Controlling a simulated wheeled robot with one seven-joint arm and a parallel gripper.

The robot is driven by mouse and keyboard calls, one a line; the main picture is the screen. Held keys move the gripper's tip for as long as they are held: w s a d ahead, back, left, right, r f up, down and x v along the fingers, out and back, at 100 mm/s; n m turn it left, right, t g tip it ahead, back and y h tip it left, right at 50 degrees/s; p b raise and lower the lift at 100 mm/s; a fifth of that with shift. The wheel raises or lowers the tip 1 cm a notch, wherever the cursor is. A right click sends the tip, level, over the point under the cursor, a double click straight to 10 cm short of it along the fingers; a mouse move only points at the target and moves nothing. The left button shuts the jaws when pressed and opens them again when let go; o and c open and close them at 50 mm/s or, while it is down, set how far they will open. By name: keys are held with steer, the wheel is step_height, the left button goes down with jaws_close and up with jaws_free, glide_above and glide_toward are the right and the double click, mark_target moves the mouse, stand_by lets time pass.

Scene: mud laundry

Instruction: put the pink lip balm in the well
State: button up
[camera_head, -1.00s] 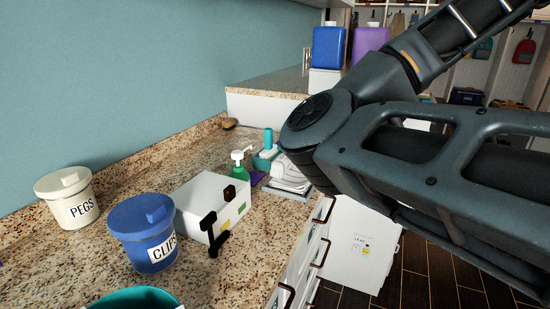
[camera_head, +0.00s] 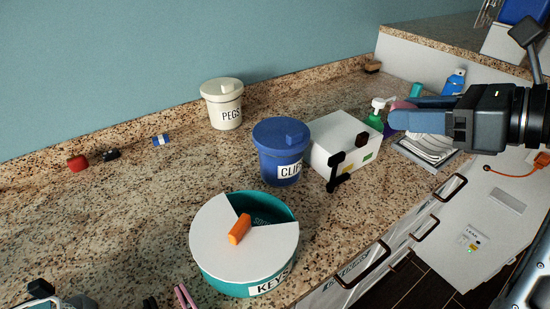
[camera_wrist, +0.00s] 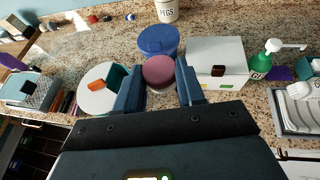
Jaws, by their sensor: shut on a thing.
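My gripper (camera_head: 397,109) is shut on the pink lip balm (camera_head: 402,105), a round mauve-pink piece that shows between the two blue fingers in the wrist view (camera_wrist: 159,71). It is held above the counter, over the right end of the white box. A round teal tub (camera_head: 228,284) labelled KEYS stands at the front of the counter. Its white lid (camera_head: 215,222) has an orange handle (camera_head: 239,230) and a wedge-shaped opening (camera_head: 265,208) showing a teal well with lettering too small to read. In the wrist view the tub's lid (camera_wrist: 96,98) lies left of the fingers.
A blue CLIPS canister (camera_head: 280,160), a white box (camera_head: 338,140) with a black lever and a white PEGS canister (camera_head: 223,105) stand behind the tub. A green pump bottle (camera_head: 375,116) and a grey tray (camera_head: 428,152) are at right. The left counter is mostly clear.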

steer(key=s+a+f+n+g+y, duration=0.3)
steer(key=s+a+f+n, duration=0.1)
steer(key=s+a+f, duration=0.4)
glide_above(283, 208)
steer(key=s, duration=0.2)
step_height(283, 208, down, 6)
steer(key=r, duration=0.1)
steer(key=shift+s+a+f+p, duration=0.15)
steer(key=shift+f+p, duration=0.15)
steer(key=shift+f, duration=2)
steer(key=shift+f+g+h, duration=0.3)
steer(key=shift+f, duration=0.35)
steer(key=o, duration=0.7)
steer(key=shift+s+f, duration=0.1)
steer(key=shift+f, duration=0.1)
steer(key=shift+o, duration=0.2)
steer(key=shift+r, duration=0.45)
steer(key=v, duration=1.2)
steer(key=shift+r, duration=0.3)
